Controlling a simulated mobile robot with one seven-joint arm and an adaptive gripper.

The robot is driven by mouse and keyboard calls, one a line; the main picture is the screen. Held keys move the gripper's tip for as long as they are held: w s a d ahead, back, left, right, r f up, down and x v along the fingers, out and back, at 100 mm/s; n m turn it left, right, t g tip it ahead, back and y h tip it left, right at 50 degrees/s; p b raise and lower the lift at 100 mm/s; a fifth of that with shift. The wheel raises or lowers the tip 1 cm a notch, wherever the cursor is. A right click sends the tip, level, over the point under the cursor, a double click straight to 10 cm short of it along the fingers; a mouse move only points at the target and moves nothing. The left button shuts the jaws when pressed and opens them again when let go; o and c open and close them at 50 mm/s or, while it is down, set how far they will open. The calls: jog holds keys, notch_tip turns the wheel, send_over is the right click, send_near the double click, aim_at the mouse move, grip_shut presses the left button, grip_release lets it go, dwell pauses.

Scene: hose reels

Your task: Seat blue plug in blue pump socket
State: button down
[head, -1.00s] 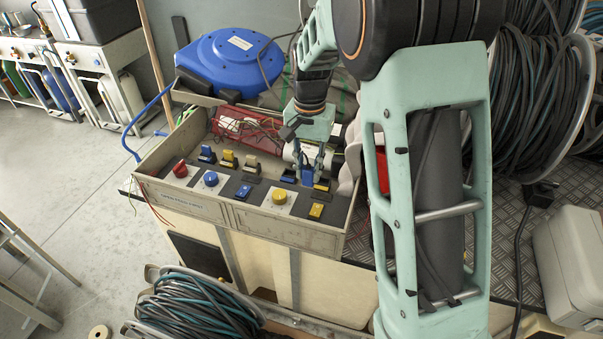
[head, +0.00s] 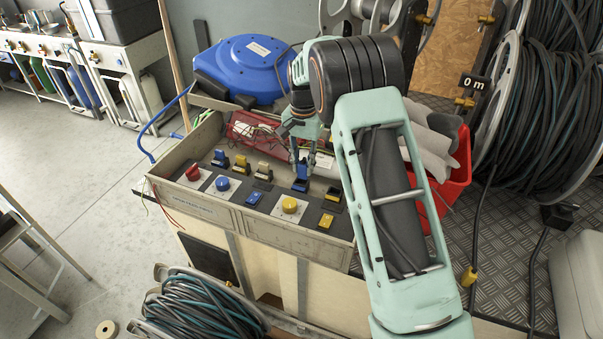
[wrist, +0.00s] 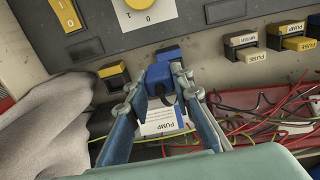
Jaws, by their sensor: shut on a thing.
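The blue plug (wrist: 160,76) is between the fingers of my gripper (wrist: 158,92), which is shut on it. A white tag marked PUMP (wrist: 160,119) hangs beside it. The plug is at the blue-edged socket (wrist: 171,53) on the panel; the wrist view shows them touching or nearly so. I cannot tell how deep the plug sits. In the head view my gripper (head: 303,165) points down just above the blue socket (head: 300,186). The plug is mostly hidden there by the fingers.
A yellow-edged socket (wrist: 113,78) lies beside the blue one. A yellow knob (head: 291,205), blue knob (head: 222,183) and red knob (head: 192,173) stand on the panel. Loose wires (wrist: 262,105) lie behind. A red bin (head: 452,170) stands to the right.

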aim_at(302, 166)
jog(key=f, duration=0.1)
jog(key=w+f, duration=0.1)
jog(key=w, duration=0.1)
jog(key=shift+w+a+f, duration=0.25)
jog(key=shift+f, duration=0.15)
jog(key=shift+w+f, duration=0.25)
jog(key=shift+f, duration=1.6)
jog(key=shift+f, duration=0.1)
jog(key=shift+f, duration=0.15)
jog(key=c, duration=1.7)
grip_release()
notch_tip(302, 166, up, 12)
jog(key=shift+r, duration=0.25)
